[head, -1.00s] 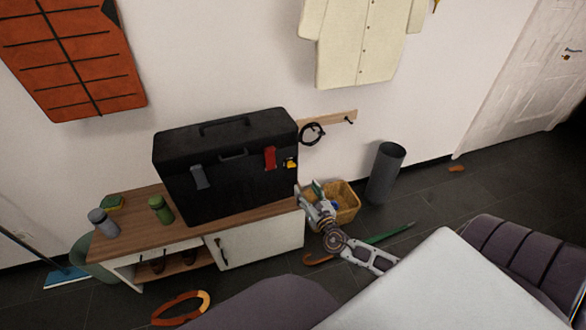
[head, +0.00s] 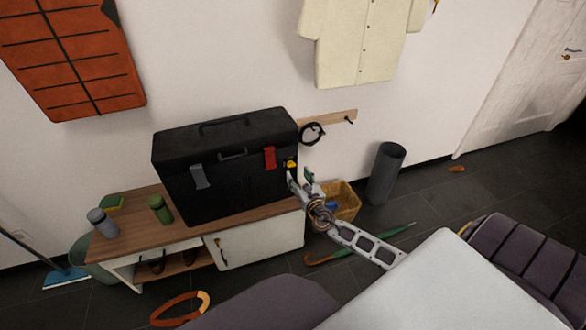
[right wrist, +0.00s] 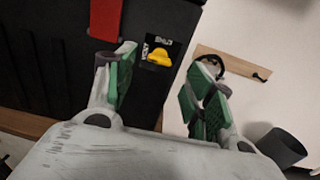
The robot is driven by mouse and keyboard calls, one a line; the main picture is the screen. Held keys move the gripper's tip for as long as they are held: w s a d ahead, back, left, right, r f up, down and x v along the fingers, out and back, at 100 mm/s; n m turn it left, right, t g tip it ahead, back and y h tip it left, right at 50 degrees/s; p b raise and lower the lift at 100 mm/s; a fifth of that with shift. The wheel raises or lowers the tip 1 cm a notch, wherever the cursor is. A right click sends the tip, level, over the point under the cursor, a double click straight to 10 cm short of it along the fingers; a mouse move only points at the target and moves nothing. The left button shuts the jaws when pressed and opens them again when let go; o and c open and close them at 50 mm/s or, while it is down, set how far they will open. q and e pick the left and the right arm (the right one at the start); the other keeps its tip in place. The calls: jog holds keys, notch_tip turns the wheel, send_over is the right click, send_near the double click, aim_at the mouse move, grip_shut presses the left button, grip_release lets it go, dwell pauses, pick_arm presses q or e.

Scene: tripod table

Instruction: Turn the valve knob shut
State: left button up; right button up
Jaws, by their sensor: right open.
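The yellow valve knob (head: 291,164) is on the right part of the front of a large black box (head: 225,185), beside a red latch (head: 269,158). In the right wrist view the knob (right wrist: 160,54) sits on a small dark plate with pale markings too small to read. My right gripper (head: 302,177) is just below and to the right of the knob in the head view. In the right wrist view my right gripper (right wrist: 162,78) is open, its green-padded fingers apart, with the knob showing between and beyond them. Nothing is held. My left gripper is not in view.
A hook rail (head: 335,121) is on the wall.

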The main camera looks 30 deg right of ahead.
aim_at(292, 166)
jog(key=shift+w+d, duration=0.15)
jog(key=shift+w, duration=0.75)
jog(key=shift+w+d, duration=0.15)
jog(key=shift+w, duration=0.7)
jog(key=shift+w+d+b, duration=0.15)
jog(key=shift+w+b, duration=0.15)
jog(key=shift+w, duration=0.55)
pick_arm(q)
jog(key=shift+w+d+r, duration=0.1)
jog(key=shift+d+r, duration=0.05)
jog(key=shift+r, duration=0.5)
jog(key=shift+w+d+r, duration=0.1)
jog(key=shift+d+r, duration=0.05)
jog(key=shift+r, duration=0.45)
pick_arm(e)
jog(key=shift+w, duration=0.35)
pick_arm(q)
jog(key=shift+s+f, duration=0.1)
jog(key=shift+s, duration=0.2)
